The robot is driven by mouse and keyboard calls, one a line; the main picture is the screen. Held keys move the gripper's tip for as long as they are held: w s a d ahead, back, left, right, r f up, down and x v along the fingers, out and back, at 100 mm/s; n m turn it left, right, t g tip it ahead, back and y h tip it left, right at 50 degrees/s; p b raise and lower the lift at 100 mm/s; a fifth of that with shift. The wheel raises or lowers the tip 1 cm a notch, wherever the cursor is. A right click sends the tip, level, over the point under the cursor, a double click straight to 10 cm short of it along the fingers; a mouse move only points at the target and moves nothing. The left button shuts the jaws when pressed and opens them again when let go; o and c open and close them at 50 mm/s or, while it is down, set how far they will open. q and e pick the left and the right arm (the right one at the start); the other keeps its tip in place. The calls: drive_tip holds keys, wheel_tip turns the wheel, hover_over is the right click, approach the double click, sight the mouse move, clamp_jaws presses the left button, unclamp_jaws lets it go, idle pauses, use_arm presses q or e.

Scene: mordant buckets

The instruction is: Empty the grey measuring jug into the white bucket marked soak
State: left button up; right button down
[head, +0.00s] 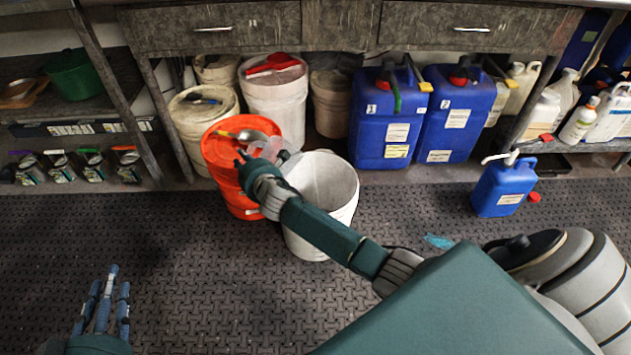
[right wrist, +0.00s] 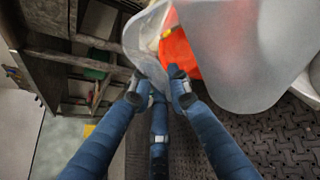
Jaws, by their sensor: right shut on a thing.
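The grey measuring jug (head: 271,149) is translucent and small in the head view, above the gap between an orange bucket and a white bucket. My right gripper (head: 247,166) is shut on it at its left side. In the right wrist view the jug (right wrist: 240,60) fills the upper right, beyond the fingertips of my right gripper (right wrist: 158,85). I cannot tell its contents or exact tilt. The open white bucket (head: 340,205) stands on the floor, partly hidden by my right arm; no mark is readable. My left gripper (head: 102,285) is open and empty at the lower left.
The orange bucket (head: 225,150) stands left of the white bucket, with a metal ladle (head: 250,136) on top. Other buckets and blue canisters (head: 385,125) stand behind. A small blue can (head: 503,188) is at the right. The dark mat (head: 180,260) in front is mostly clear.

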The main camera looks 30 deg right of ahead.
use_arm(q)
drive_tip(key=shift+r, duration=0.1)
use_arm(e)
drive_tip(key=shift+d+r, duration=0.15)
drive_tip(key=shift+r, duration=0.2)
